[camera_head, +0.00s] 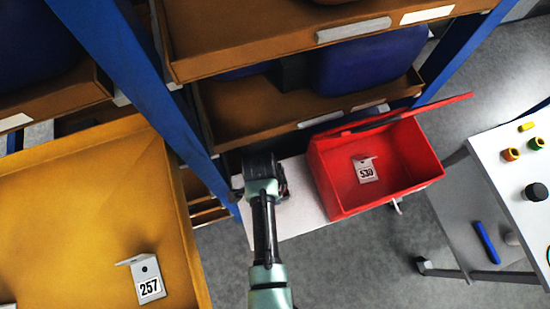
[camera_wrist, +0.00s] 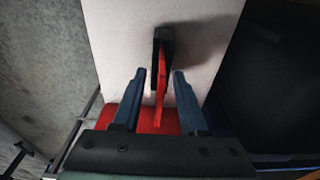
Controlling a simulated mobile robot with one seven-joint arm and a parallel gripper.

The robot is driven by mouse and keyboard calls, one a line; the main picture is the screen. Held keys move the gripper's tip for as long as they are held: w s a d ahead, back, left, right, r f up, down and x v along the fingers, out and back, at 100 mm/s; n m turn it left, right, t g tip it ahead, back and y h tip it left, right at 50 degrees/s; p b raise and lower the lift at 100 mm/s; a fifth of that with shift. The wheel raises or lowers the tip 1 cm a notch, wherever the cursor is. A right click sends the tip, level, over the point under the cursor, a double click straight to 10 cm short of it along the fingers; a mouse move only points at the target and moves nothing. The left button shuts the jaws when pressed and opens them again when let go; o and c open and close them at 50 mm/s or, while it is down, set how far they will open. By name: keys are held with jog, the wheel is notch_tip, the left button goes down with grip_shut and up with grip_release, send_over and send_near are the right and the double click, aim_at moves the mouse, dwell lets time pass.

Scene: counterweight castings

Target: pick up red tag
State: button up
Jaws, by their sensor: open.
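In the wrist view a thin red piece (camera_wrist: 161,88), which I take to be the red tag, stands edge-on with a black block (camera_wrist: 165,42) at its far end. My gripper (camera_wrist: 159,74) is open, with one finger on each side of the red piece and a visible gap to each. A wider red patch (camera_wrist: 150,121) shows lower down between the fingers; I cannot tell whether it is part of the same thing. In the head view my gripper (camera_head: 264,172) is over the white board, and the red piece is hidden behind it.
A red open bin (camera_head: 330,185) with a lid and a tag marked 530 (camera_head: 365,170) stands on the white board (camera_head: 295,215). Blue rack posts (camera_head: 140,75) and brown shelves (camera_head: 265,40) are close behind. A yellow tray (camera_head: 75,200) is left; a white table (camera_head: 515,170) is right.

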grip_shut()
jog(key=shift+r, duration=0.1)
dwell(0.4)
jog(key=shift+r+b, duration=0.35)
jog(key=shift+r, duration=4.6)
